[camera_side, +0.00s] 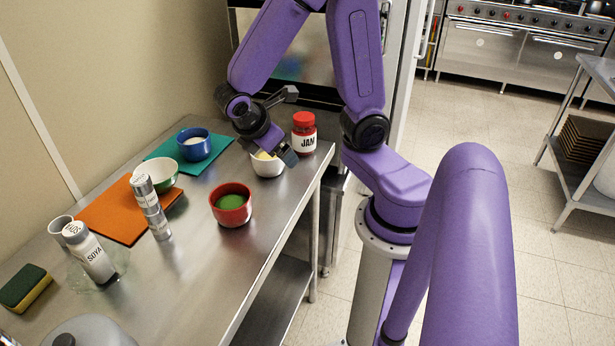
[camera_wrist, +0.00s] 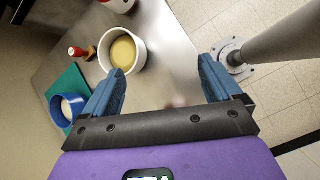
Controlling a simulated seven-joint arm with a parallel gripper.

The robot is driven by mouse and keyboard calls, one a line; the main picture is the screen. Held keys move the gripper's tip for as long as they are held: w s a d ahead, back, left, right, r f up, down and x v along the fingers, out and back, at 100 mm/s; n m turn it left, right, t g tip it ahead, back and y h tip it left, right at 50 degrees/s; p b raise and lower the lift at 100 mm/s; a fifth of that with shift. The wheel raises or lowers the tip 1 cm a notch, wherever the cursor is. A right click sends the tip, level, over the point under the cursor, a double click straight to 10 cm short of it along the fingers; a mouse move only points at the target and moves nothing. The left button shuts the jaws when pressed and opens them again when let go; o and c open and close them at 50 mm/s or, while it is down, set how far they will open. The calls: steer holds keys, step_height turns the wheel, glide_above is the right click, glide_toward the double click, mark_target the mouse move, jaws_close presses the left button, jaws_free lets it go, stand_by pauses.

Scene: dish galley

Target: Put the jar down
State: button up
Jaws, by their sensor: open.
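The jam jar (camera_side: 304,133), red with a red lid and a white JAM label, stands upright on the steel counter near its far right corner in the side view. My gripper (camera_side: 285,156) is just left of the jar, low over the white bowl. Nothing shows held in it. In the wrist view my gripper (camera_wrist: 161,68) has its two blue fingers wide apart with bare counter between them.
The white bowl (camera_side: 268,169) with yellow contents is close by; it also shows in the wrist view (camera_wrist: 104,56) near the left finger. A red bowl (camera_side: 231,216), blue bowl (camera_side: 195,148), stacked tins (camera_side: 157,222) and soya bottle (camera_side: 95,262) stand left. The counter edge is near the jar.

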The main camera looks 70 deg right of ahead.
steer(key=s+a+r+t+y, duration=0.1)
steer(key=s+a+r+y, duration=0.2)
steer(key=s+a+y, duration=0.4)
steer(key=s+a, duration=0.4)
steer(key=s, duration=0.1)
steer(key=shift+a+y, duration=0.25)
steer(key=shift+y, duration=0.05)
